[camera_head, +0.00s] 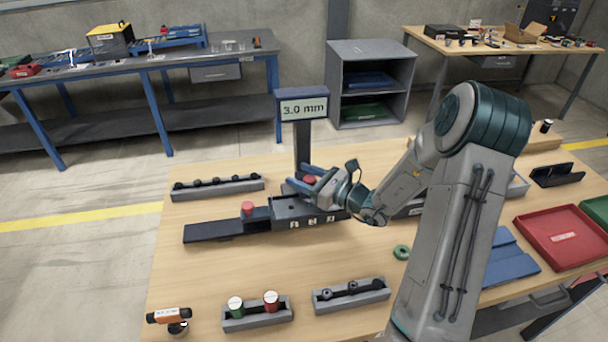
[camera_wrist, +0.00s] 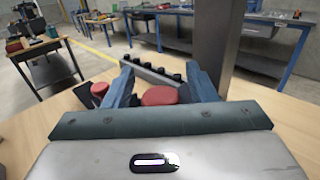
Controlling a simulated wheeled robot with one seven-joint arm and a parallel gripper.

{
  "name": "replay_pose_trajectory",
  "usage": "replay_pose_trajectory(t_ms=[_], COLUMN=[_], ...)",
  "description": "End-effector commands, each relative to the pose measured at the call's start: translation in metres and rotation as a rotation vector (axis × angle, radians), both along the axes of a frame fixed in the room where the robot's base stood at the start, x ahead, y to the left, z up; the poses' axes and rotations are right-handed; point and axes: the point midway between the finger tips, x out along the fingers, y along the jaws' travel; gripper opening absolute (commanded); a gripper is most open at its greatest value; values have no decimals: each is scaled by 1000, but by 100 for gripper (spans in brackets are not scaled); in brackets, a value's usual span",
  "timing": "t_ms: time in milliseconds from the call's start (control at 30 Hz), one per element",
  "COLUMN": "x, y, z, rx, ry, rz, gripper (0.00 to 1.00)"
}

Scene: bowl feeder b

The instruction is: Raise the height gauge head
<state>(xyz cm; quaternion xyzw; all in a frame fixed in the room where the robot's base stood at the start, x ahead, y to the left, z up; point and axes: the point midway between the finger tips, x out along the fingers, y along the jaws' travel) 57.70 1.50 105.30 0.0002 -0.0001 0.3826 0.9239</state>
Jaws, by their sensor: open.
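The height gauge has a dark column (camera_head: 302,145) with a display (camera_head: 303,108) on top that reads 3.0 mm. Its dark base (camera_head: 283,208) stands on the wooden table. A red knob (camera_head: 309,180) sits low beside the column; it also shows in the wrist view (camera_wrist: 160,96). My gripper (camera_head: 307,177) is at this knob. In the wrist view its two blue fingers (camera_wrist: 160,84) are apart, one on each side of the knob, with gaps visible. The gauge head itself is largely hidden by my gripper. A second red knob (camera_head: 247,208) stands on the base's left part.
In front are a rack with green and red cans (camera_head: 256,313), another peg rack (camera_head: 350,294) and an orange tool (camera_head: 168,315). A green ring (camera_head: 401,252) and red tray (camera_head: 563,236) are to the right.

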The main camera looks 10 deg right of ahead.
Motion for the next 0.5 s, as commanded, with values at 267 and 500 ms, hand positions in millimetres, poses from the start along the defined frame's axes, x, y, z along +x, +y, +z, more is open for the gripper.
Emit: replay_pose_trajectory(t_ms=[267, 500], x=[0, 0], y=[0, 0], z=[0, 3], rx=[0, -1], ry=[0, -1], rz=[0, 0], gripper=[24, 0])
